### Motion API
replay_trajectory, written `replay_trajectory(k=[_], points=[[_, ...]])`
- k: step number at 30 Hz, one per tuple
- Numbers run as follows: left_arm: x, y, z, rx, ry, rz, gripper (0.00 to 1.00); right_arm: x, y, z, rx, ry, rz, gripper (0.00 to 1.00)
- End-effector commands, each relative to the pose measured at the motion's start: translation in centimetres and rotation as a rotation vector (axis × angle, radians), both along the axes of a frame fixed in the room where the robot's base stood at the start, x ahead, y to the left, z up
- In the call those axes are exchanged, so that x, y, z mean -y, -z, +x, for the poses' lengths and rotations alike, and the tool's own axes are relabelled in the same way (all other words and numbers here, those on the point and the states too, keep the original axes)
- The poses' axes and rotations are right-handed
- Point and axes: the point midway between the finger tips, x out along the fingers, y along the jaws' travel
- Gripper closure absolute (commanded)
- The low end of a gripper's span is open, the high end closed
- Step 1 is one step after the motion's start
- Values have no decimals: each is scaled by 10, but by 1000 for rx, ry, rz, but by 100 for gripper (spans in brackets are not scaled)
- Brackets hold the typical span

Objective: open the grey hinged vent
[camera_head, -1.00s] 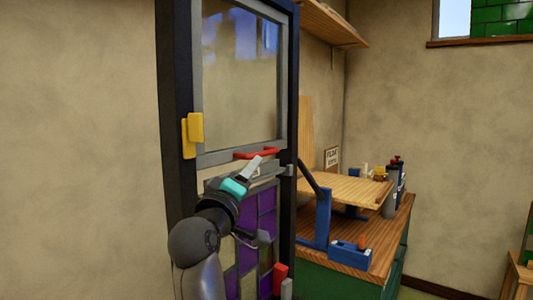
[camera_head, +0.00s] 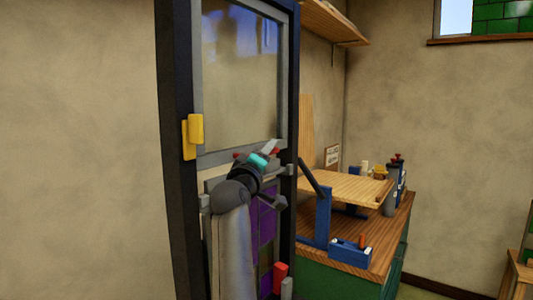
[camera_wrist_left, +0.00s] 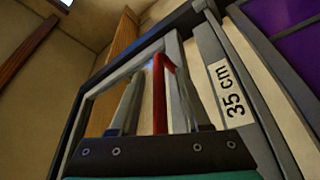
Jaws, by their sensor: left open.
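The grey hinged vent (camera_head: 240,78) is a grey-framed pane in the upper part of a dark upright frame. It looks flush with that frame in the head view. Its red handle (camera_wrist_left: 159,90) is on the bottom rail; in the head view my gripper hides most of it and a small red part (camera_head: 275,150) shows. My left gripper (camera_head: 271,147) is at the bottom rail. In the left wrist view its open fingers (camera_wrist_left: 157,100) are on either side of the red handle; contact cannot be told. My right gripper is not in view.
A yellow block (camera_head: 193,136) sits on the frame's left side. Below the vent is a leaded panel with purple panes (camera_head: 264,222). A "35 cm" label (camera_wrist_left: 231,88) is beside the handle. A wooden bench (camera_head: 378,243) with a blue stand (camera_head: 323,217) stands to the right.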

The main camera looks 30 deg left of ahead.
Motion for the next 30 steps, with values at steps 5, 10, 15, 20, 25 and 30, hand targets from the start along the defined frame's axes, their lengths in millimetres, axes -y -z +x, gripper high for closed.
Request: replay_trajectory(k=[5, 10, 15, 20, 25, 30], points=[[0, 0, 1, 0, 0, 0, 53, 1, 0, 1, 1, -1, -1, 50], [0, 0, 1, 0, 0, 0, 60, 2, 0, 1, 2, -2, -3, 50], [0, 0, 1, 0, 0, 0, 79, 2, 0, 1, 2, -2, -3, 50], [0, 0, 1, 0, 0, 0, 97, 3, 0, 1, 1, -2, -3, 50], [0, 0, 1, -1, -1, 0, 100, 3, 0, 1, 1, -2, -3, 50], [0, 0, 1, -1, 0, 0, 100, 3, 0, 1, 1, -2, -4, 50]])
